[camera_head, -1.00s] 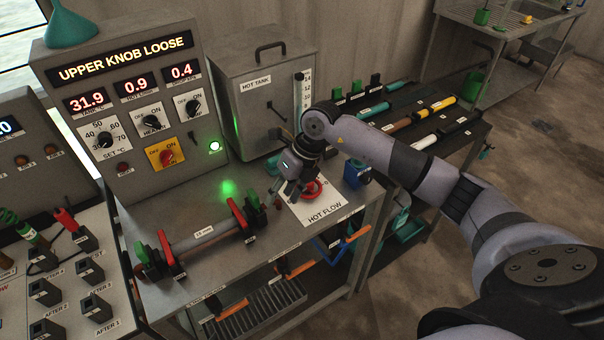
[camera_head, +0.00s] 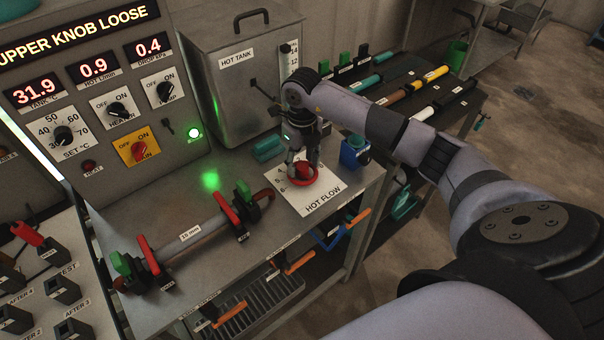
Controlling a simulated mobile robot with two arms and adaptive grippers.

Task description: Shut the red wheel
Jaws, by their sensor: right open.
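The red wheel (camera_head: 310,178) sits on the white HOT FLOW card (camera_head: 322,201) on the steel bench, with scale numbers beside it. My right gripper (camera_head: 300,170) points down over the wheel, with its fingers at the wheel's far-left part; whether they touch it I cannot tell. The fingers are open, and they and the wrist hide part of the wheel. My left gripper is not in view.
The HOT TANK box (camera_head: 238,85) stands behind the wheel. A control panel (camera_head: 130,100) with lit readouts is at left.

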